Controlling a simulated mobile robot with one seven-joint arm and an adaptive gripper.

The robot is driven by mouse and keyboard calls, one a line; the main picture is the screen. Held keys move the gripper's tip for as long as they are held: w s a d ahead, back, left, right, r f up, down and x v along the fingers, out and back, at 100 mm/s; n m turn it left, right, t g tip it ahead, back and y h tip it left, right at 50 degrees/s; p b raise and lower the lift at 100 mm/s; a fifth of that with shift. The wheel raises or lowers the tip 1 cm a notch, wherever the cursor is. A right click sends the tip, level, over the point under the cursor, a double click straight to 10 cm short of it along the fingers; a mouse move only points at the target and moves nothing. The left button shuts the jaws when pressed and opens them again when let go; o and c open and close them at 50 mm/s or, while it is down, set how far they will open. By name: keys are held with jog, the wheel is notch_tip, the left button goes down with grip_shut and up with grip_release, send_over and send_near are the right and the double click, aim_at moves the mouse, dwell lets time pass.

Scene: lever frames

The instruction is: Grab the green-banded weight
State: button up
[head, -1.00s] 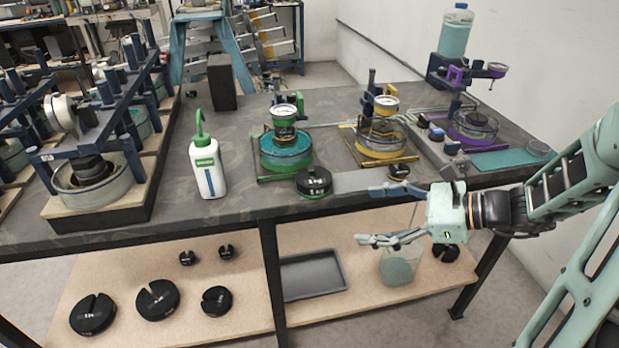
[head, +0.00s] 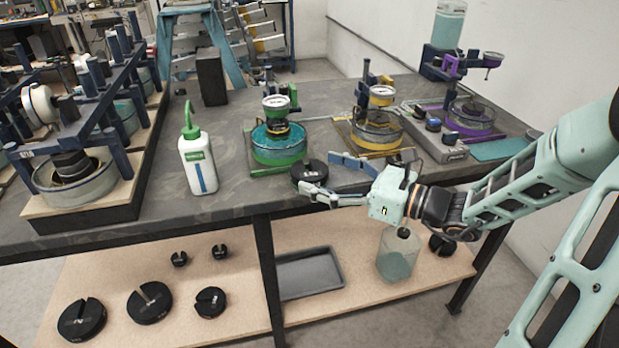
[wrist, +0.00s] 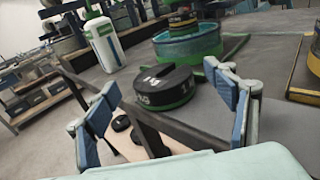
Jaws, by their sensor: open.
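The green-banded weight (head: 309,170) is a black disc with a green band low on its side. It sits on the dark bench top near the front edge, in front of the green-and-teal dish (head: 279,148). My gripper (head: 318,176) is open at the weight's right side, with one finger nearer the bench edge and the other farther back. In the wrist view the weight (wrist: 165,88) lies ahead between the two spread fingers (wrist: 160,92). The fingers are empty. In the head view the near finger partly overlaps the weight; I cannot tell whether they touch.
A white bottle with a green cap (head: 197,160) stands left of the weight. Yellow (head: 376,138) and purple (head: 470,125) dish stations stand behind and right. Several black slotted weights, a grey tray (head: 309,273) and a jar (head: 397,258) are on the lower shelf.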

aim_at(322, 173)
jog(key=x, duration=0.3)
jog(key=shift+w+a+f, duration=0.15)
jog(key=shift+w+a, duration=0.05)
jog(key=shift+w, duration=0.05)
jog(key=c, duration=2)
grip_shut()
